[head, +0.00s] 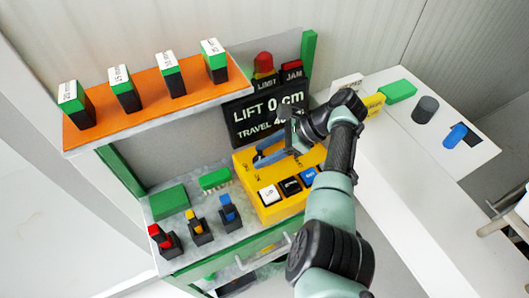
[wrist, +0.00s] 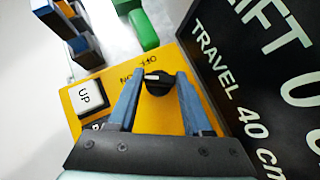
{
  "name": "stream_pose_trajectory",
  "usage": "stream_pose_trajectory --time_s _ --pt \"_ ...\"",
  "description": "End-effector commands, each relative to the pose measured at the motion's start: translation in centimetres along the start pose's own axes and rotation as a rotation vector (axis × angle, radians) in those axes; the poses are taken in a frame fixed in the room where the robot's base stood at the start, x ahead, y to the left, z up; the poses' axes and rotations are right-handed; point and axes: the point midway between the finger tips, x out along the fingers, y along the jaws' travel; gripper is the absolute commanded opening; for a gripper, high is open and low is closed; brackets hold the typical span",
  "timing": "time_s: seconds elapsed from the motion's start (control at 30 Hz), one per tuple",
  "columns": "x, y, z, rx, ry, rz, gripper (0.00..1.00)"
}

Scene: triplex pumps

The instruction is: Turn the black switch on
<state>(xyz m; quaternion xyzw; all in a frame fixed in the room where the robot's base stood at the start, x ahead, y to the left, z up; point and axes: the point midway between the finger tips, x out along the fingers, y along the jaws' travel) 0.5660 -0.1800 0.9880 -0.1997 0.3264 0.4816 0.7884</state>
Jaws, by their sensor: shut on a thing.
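The black switch (wrist: 158,83) is a round knob with a white mark, set on the yellow control box (wrist: 75,98) in the wrist view. Small dark lettering is printed beside it, hard to read. My gripper (wrist: 159,80) has its two blue fingers on either side of the knob, shut on it. In the head view my gripper (head: 268,154) reaches down to the top of the yellow box (head: 246,176), and the knob cannot be made out there.
White UP button (wrist: 89,98) sits beside the switch; a blue button (head: 309,174) is near the arm. A black LIFT display (head: 262,117) stands behind the box. Several small coloured switches (head: 197,228) are left. An orange shelf (head: 145,103) holds black-green blocks.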

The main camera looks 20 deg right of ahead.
Motion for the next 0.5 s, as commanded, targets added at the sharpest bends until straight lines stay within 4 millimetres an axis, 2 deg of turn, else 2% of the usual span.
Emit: stream_pose_trajectory --time_s 0.13,0.17,0.3,0.5 --pt "0.07 0.06 0.01 -0.002 0.001 0.002 0.00" --pt "0.07 0.06 0.01 -0.002 0.001 0.002 0.55" --pt "0.07 0.05 0.00 -0.001 0.001 0.002 0.80" --pt "0.04 0.03 0.00 0.000 0.000 0.000 0.80"
